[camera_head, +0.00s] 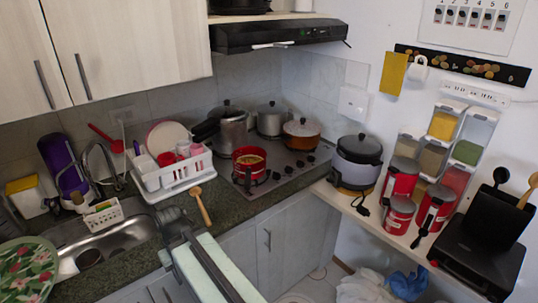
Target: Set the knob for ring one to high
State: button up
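The dark cooktop (270,178) is set into the counter in the corner. Several small dark knobs (289,170) sit in a row along its right edge; their markings and settings are too small to read. A red pot (249,167), a tall silver pot, a silver pot and a brown-orange pot stand on the cooktop. I cannot tell which ring is ring one. My gripper (174,222) is at the lower middle, over the front edge of the counter, left of the cooktop and apart from the knobs. Its fingers are not clear, so its opening cannot be told.
A white dish rack (178,178) and a wooden spoon (202,206) lie left of the cooktop. The sink (112,238) is further left. A rice cooker (357,162) and red canisters (402,180) stand on the right shelf. A numbered switch panel (468,20) hangs above.

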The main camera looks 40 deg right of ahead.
aim_at(276, 176)
jog(key=u, duration=0.8)
jog(key=k, duration=1.05)
jog(key=z, duration=0.75)
jog(key=i, duration=1)
jog(key=u, duration=0.1)
